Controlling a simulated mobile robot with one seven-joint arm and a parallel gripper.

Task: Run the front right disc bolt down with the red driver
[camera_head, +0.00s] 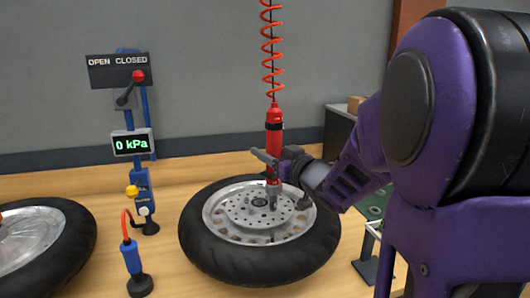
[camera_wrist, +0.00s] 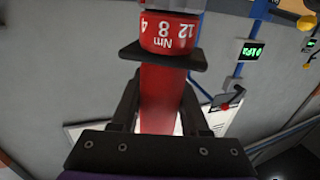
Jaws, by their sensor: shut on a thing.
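The red driver (camera_head: 274,135) hangs upright from a coiled red cord (camera_head: 271,55) over the wheel. My gripper (camera_head: 271,162) is shut around its lower body. In the wrist view the red driver (camera_wrist: 165,95) stands between my fingers (camera_wrist: 160,62), with a red ring marked 4, 8, 12 Nm just past them. The wheel with its drilled disc (camera_head: 240,208) lies flat on the wooden bench. The driver's lower end is over the right part of the disc, near its bolts. The bolts are too small to tell apart, and I cannot tell whether the tip touches one.
A second wheel (camera_head: 50,240) lies at the left. Between them stand a blue post with a 0 kPa display (camera_head: 132,142) and an OPEN/CLOSED lever (camera_head: 128,90), and a blue tool with a red hose (camera_head: 131,256).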

